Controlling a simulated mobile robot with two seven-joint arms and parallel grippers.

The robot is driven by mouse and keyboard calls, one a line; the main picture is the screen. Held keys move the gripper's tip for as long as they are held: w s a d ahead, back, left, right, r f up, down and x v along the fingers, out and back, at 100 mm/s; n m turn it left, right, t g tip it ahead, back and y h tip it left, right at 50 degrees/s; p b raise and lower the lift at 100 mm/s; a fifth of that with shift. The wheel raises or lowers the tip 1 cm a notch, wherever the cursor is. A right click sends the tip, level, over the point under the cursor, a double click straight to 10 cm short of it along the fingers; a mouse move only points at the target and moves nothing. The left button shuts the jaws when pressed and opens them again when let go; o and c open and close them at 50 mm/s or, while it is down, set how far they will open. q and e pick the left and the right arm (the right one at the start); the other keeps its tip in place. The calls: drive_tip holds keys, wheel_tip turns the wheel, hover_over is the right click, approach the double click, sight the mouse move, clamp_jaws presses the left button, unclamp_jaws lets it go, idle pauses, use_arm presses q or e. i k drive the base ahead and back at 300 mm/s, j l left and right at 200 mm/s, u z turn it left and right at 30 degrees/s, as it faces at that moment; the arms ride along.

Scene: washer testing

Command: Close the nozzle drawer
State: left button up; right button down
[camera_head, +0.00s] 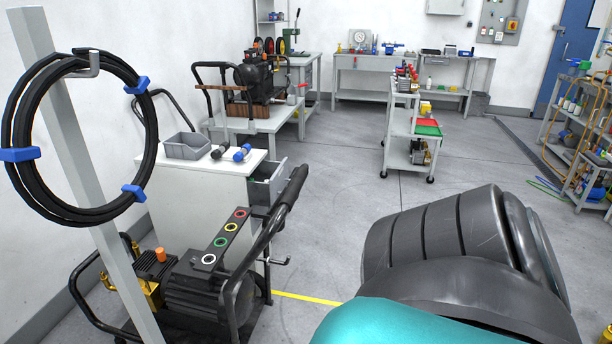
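A white cabinet (190,199) stands left of centre. A grey drawer (268,189) sticks out from its right side, standing open. Part of the drawer is hidden behind the black handle of the pressure washer, and its contents cannot be made out clearly. Neither of my grippers is in view. A large dark grey and teal part of my own arm fills the lower right, well apart from the drawer in the picture.
A pressure washer (196,284) with several coloured rings stands before the cabinet. A black hose coil (150,125) hangs on a post at left. A grey bin (187,149) sits on the cabinet. A cart (405,150) stands beyond; the floor between is clear.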

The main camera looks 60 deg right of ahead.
sight(265, 194)
drive_tip(key=z, duration=1.95)
drive_tip(key=i+l+u, duration=0.1)
drive_tip(key=u, duration=0.35)
drive_tip(key=i+l+u, duration=0.15)
drive_tip(key=u, duration=0.3)
drive_tip(key=i+l+u, duration=0.15)
drive_tip(key=l, duration=0.15)
drive_tip(key=l+u, duration=0.15)
drive_tip(key=i+l+u, duration=0.2)
drive_tip(key=l, duration=0.2)
drive_tip(key=l+u, duration=0.1)
drive_tip(key=l, duration=0.35)
drive_tip(key=i+l+u, duration=0.1)
drive_tip(key=l, duration=0.35)
drive_tip(key=i+l, duration=0.1)
drive_tip(key=l, duration=0.5)
drive_tip(key=i+l, duration=0.1)
drive_tip(key=l, duration=0.55)
drive_tip(key=i+l, duration=0.15)
drive_tip(key=l, duration=0.45)
drive_tip(key=i+l+u, duration=0.1)
drive_tip(key=l, duration=0.25)
drive_tip(key=i, duration=0.1)
